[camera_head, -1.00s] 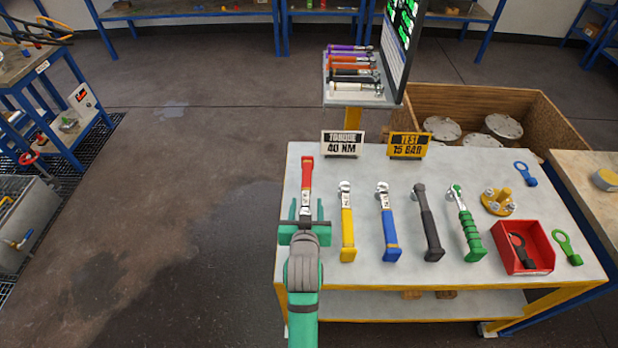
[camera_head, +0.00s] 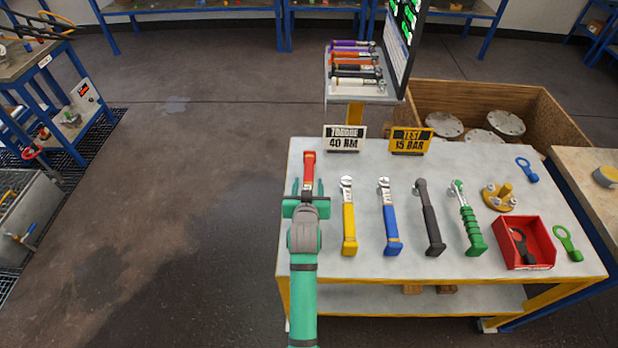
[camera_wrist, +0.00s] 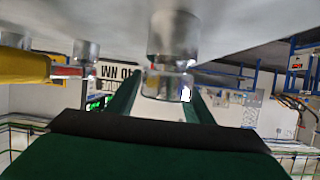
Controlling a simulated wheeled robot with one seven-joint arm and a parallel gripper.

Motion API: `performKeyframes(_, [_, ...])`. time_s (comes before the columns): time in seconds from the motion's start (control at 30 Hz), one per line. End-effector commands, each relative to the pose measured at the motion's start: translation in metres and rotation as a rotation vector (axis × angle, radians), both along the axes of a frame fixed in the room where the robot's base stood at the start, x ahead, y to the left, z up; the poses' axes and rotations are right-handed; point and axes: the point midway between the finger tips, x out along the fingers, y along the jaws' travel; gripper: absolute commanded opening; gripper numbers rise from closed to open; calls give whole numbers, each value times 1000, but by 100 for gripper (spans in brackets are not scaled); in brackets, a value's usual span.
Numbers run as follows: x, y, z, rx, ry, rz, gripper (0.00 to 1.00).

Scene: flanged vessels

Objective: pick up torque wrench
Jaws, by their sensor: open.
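Several torque wrenches lie in a row on the grey-topped cart. The red-handled one (camera_head: 309,165) is at the left, handle away from me, its near part hidden by my gripper. Beside it are a yellow (camera_head: 348,218), a blue (camera_head: 389,217), a black (camera_head: 430,218) and a green one (camera_head: 467,218). My gripper (camera_head: 308,190) is open over the red wrench's near end, one finger on either side. In the wrist view, a silver metal part (camera_wrist: 172,42) shows beyond and between the green fingers (camera_wrist: 160,100), not visibly clamped. The yellow handle (camera_wrist: 22,67) is at left.
Signs reading 40 NM (camera_head: 344,138) and 15 BAR (camera_head: 411,140) stand at the cart's back. A raised rack (camera_head: 357,95) holds more wrenches beside a screen (camera_head: 400,45). A red bin (camera_head: 527,246) and brass flange (camera_head: 498,196) are at right. Floor left is clear.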

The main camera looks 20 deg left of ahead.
Motion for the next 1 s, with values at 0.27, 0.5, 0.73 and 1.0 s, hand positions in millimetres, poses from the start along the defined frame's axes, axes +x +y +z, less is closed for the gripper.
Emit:
performKeyframes(0.27, [0,0,0,0,0,0,1])
performKeyframes(0.5, [0,0,2,1,-4,0,0])
performKeyframes(0.73, [0,0,13,2,-6,0,0])
performKeyframes(1.0, [-16,15,59,3,-8,4,0])
